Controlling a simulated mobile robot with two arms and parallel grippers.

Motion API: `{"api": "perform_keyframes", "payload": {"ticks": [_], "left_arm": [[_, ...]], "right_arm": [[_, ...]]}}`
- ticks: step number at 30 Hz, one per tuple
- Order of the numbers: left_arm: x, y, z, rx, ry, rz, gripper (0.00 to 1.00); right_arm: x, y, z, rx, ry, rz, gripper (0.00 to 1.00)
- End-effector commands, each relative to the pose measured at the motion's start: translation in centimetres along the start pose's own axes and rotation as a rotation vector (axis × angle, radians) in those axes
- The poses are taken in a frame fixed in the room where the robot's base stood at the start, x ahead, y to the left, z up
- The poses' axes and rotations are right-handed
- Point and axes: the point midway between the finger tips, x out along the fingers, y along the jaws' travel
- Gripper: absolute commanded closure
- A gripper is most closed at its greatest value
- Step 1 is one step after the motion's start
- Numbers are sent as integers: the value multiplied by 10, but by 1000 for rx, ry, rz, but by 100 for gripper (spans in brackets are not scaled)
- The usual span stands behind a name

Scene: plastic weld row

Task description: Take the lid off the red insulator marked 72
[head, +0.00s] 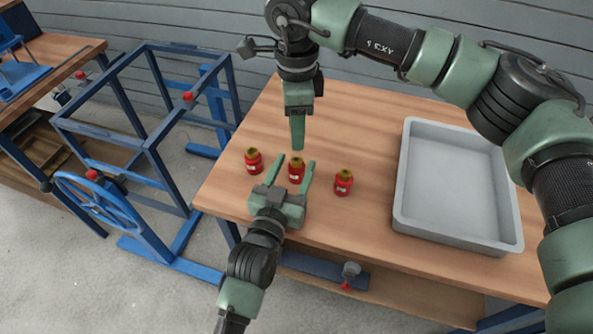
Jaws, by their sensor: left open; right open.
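Three red insulators with brownish-gold lids stand upright in a row on the wooden table (350,125): a left one (254,165), a middle one (296,176) and a right one (343,187). Each has a pale label, too small to read, so I cannot tell which is marked 72. My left gripper (294,169) is open, with its fingers on either side of the middle insulator; I cannot tell if they touch it. My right gripper (297,146) points down just behind and above the middle insulator's lid. It is open, seen edge-on, and holds nothing visible.
A grey tray (398,212), empty, sits on the table's right side. Blue metal frames (148,140) and a blue handwheel (125,222) stand left of the table. The tabletop between the right insulator and the tray is clear.

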Motion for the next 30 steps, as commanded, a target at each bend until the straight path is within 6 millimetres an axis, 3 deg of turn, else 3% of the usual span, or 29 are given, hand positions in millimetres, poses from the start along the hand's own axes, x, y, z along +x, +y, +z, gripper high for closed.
{"api": "perform_keyframes", "payload": {"ticks": [6,14,15,21,30], "left_arm": [[18,0,1,-1,-2,-1,46],[19,0,1,0,-2,0,46],[19,0,1,0,-2,0,49],[19,0,1,0,-3,0,100],[18,0,4,0,-10,1,100]], "right_arm": [[0,0,0,0,-1,0,57],[0,0,0,0,-1,0,57],[0,0,0,0,-1,0,57],[0,0,0,0,-1,0,57],[0,0,0,0,-1,0,57]]}}
